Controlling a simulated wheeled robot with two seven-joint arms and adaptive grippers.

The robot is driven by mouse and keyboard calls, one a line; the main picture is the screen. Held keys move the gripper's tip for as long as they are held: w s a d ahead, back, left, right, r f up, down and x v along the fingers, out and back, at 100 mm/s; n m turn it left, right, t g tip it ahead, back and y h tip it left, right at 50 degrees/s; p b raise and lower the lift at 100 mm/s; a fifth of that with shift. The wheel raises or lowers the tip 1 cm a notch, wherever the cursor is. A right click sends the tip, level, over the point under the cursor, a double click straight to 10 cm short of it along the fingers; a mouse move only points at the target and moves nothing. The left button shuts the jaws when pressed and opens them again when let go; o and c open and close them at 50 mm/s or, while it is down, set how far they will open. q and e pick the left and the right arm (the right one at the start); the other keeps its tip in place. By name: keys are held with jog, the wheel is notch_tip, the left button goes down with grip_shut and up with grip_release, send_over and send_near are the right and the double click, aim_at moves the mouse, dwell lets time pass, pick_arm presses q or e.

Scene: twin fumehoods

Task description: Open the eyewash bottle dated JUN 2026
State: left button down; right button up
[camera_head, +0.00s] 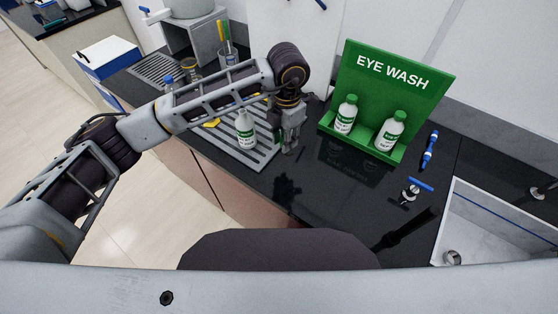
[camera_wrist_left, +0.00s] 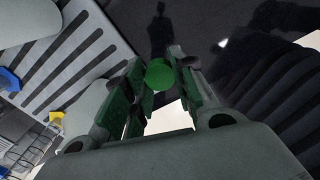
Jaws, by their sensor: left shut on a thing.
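My left gripper (camera_head: 290,147) is just right of the grey ribbed drain mat, over the dark counter. In the left wrist view its fingers (camera_wrist_left: 160,80) are shut on a round green cap (camera_wrist_left: 159,73). A white eyewash bottle (camera_head: 246,130) with a green label stands upright on the mat, left of the gripper and apart from it. No green cap shows on its pale top. Two more white bottles, one on the left (camera_head: 345,117) and one on the right (camera_head: 390,132), sit green-capped in the green EYE WASH stand (camera_head: 385,75). The dates are too small to read. My right gripper is not in view.
The drain mat (camera_head: 262,158) lies on the black counter (camera_head: 318,196). Blue-handled taps (camera_head: 415,187) and a sink (camera_head: 500,225) are at the right. A beaker with tools (camera_head: 228,58) stands at the back left. The counter before the stand is clear.

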pick_arm(q)
jog(key=shift+a+n, duration=0.1)
jog(key=shift+n, duration=0.8)
jog(key=n, duration=0.3)
jog(key=shift+w+a, duration=0.15)
jog(key=n, duration=0.3)
jog(key=shift+a+n, duration=0.25)
jog(key=shift+n, duration=0.05)
jog(key=n, duration=0.2)
jog(key=shift+a+n, duration=0.15)
jog(key=shift+n, duration=0.25)
jog(key=shift+a+n, duration=0.15)
jog(key=shift+n, duration=2.05)
jog(key=shift+a+n, duration=0.1)
jog(key=shift+n, duration=2.1)
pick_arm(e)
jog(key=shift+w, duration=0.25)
pick_arm(q)
jog(key=shift+f, duration=0.1)
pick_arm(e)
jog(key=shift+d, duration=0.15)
